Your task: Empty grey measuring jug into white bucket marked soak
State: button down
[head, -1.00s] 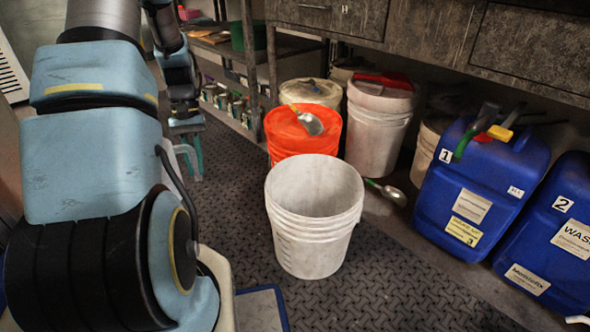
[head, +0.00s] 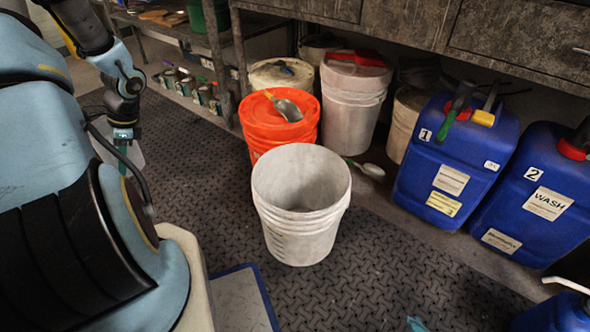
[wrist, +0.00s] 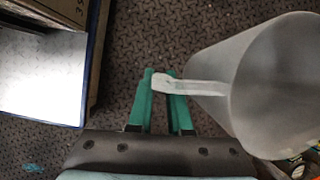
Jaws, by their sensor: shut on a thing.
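The grey measuring jug (wrist: 240,85) is pale and translucent. In the wrist view its mouth faces the camera at the right, and no contents can be made out. My gripper (wrist: 163,82) has its green fingers shut on the jug's handle (wrist: 190,87). In the head view, my gripper (head: 122,148) is at the left, above the dark floor, with the jug (head: 136,157) partly hidden behind my arm. The white bucket (head: 303,232) stands upright and open on the floor, to the right of my gripper and apart from it. No soak marking is readable on it.
Lidded pale buckets and blue canisters (head: 455,160) line the bench at right. A shelf (head: 185,30) is behind. Patterned floor between jug and bucket looks clear.

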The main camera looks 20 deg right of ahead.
aim_at(135, 155)
jog(key=d+m+t, duration=0.1)
jog(key=m, duration=0.1)
jog(key=w+d+m+p, duration=0.1)
jog(key=m, duration=0.1)
jog(key=w+d+m+t, duration=0.1)
jog(key=m, duration=0.1)
jog(key=shift+d+t, duration=0.1)
jog(key=shift+t, duration=0.2)
jog(key=s+d+m+t+h+p, duration=0.1)
jog(key=s+d+m+h+p, duration=0.1)
jog(key=d+m, duration=0.6)
jog(key=s+d+m+t+h+p, duration=0.1)
jog(key=s+d+m+h+p, duration=0.1)
jog(key=d+m, duration=0.6)
jog(key=shift+s+d+f+m+h, duration=0.35)
jog(key=shift+s+h, duration=0.3)
jog(key=shift+h, duration=0.45)
